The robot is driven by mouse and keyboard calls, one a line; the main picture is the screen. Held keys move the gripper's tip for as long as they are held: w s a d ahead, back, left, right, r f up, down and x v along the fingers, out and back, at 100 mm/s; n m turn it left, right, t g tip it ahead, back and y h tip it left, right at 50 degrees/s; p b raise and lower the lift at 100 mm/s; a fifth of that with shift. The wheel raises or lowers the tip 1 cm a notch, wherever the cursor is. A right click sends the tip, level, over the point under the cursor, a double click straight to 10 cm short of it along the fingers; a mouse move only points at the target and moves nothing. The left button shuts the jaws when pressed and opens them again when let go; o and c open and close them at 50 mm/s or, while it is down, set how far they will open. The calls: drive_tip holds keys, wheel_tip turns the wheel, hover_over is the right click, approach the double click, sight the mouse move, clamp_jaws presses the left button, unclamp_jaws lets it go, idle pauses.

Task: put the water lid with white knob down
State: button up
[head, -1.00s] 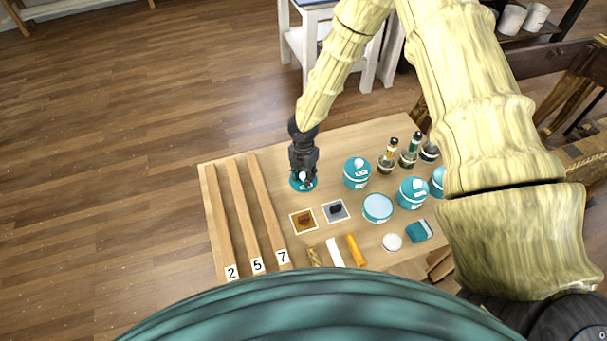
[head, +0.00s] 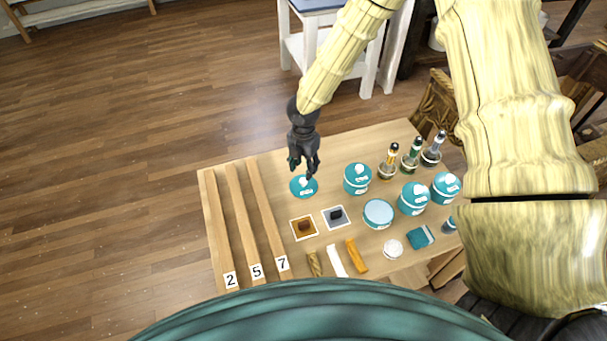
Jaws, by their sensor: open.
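The water lid with white knob (head: 303,187) is a round teal disc in the head view. It lies flat on the wooden table, right of the wooden strips and left of the nearest teal jar. My gripper (head: 303,170) is open and empty just above and behind the lid in the picture. Its dark fingers point down and apart, and the lid's white knob shows below them. The gripper looks clear of the lid, though the exact gap is hard to tell.
Teal jars (head: 357,179) with white markings stand to the right, one topped pale blue (head: 378,213). Slim bottles (head: 411,155) stand behind them. Three wooden strips (head: 243,225) numbered 2, 5 and 7 lie left. Two square tiles (head: 304,227) lie in front of the lid.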

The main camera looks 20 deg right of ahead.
sight(303, 181)
drive_tip(key=shift+r, duration=2.35)
